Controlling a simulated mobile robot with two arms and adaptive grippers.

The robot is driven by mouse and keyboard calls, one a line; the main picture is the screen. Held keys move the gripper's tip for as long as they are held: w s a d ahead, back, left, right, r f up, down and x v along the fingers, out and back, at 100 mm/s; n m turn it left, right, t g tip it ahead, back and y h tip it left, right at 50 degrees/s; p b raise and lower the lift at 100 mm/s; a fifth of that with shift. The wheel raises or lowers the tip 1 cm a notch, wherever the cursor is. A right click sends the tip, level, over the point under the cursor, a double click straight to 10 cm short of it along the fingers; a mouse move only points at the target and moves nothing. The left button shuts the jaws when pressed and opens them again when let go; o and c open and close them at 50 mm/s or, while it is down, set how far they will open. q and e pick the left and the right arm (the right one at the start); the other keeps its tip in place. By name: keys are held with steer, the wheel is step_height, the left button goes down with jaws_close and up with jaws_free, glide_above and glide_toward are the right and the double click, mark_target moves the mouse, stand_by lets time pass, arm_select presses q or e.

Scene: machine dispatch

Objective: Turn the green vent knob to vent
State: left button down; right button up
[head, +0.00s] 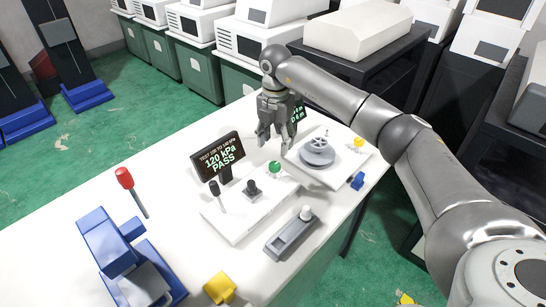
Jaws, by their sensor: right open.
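The green vent knob (274,168) sits at the back right end of a white control box (236,222). A black knob (251,189) and a black lever (215,192) stand on the same box. A display (219,158) behind the box reads 120 kPa PASS. My right gripper (276,140) is open and points down, behind the green knob and apart from it. Its fingers hold nothing that I can see. The knob's exact turn position is too small to read. My left gripper is not in view.
A grey round fixture (317,152) on a white base is right of my gripper. A blue press (115,255), a red-handled tool (129,184), a yellow block (219,288), a grey slide unit (291,235) and a small blue part (357,181) are on the white table (170,182).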

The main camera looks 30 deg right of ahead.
mark_target(275, 164)
step_height(275, 164, down, 5)
steer(key=shift+f+p, duration=0.1)
steer(key=shift+p, duration=0.4)
step_height(275, 164, down, 3)
steer(key=shift+w+f, duration=0.1)
steer(key=shift+c, duration=1.2)
steer(key=c, duration=0.8)
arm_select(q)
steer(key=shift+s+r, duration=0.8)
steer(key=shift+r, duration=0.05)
